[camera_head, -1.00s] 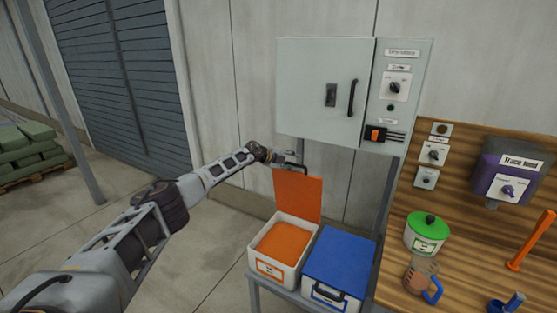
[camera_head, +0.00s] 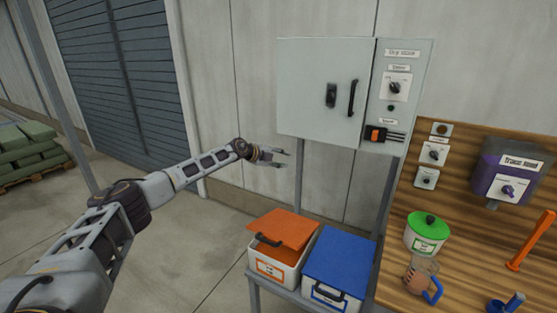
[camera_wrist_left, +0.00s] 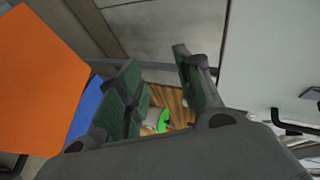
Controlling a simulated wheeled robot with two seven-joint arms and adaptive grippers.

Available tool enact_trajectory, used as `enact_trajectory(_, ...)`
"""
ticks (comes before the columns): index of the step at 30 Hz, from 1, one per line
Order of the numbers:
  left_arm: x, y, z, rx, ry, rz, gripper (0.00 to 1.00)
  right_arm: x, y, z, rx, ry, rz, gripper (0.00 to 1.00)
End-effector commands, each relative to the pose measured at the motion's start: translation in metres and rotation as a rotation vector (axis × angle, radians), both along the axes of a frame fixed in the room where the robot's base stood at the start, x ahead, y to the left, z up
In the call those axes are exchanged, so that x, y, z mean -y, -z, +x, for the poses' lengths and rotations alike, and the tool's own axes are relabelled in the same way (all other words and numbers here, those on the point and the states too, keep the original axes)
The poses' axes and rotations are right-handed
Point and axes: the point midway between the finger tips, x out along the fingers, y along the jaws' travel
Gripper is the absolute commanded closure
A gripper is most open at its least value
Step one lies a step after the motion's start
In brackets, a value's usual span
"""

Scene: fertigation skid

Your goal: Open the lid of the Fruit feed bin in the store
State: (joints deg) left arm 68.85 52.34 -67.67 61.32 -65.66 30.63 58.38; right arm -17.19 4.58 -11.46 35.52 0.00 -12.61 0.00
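A white bin (camera_head: 278,270) with an orange label stands on a low stand. Its orange lid (camera_head: 287,226) is hinged at the back and tilts down over the bin, front edge partly raised, with orange contents showing beneath. The lid's dark handle (camera_head: 268,240) is at its front edge. The label is too small to read. The orange lid also fills the left of the left wrist view (camera_wrist_left: 40,75). My left gripper (camera_head: 286,158) is open and empty, above and behind the lid, apart from it. My right gripper is not in view.
A bin with a shut blue lid (camera_head: 340,258) stands right beside it. A grey cabinet (camera_head: 310,85) hangs on the wall above. The wooden bench (camera_head: 390,290) at right carries a green-lidded pot (camera_head: 426,233) and a jug (camera_head: 420,275).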

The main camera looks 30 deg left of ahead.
Motion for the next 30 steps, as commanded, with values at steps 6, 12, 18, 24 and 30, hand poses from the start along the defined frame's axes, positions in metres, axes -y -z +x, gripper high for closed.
enact_trajectory(6,-0.0050,-0.0036,-0.0092,-0.001,0.000,0.002,0.65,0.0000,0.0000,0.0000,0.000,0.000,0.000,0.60)
enact_trajectory(12,-0.0048,-0.0045,-0.0114,-0.002,0.000,0.001,0.65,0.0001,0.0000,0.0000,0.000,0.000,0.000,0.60)
enact_trajectory(18,-0.0049,-0.0044,-0.0114,-0.002,0.000,0.001,0.65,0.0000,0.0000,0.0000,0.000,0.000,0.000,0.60)
enact_trajectory(24,-0.0050,-0.0044,-0.0112,-0.002,0.000,0.001,0.65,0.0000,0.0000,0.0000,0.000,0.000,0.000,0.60)
enact_trajectory(30,0.0035,-0.0014,-0.0113,0.004,0.008,-0.008,0.65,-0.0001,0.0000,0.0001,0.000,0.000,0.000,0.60)
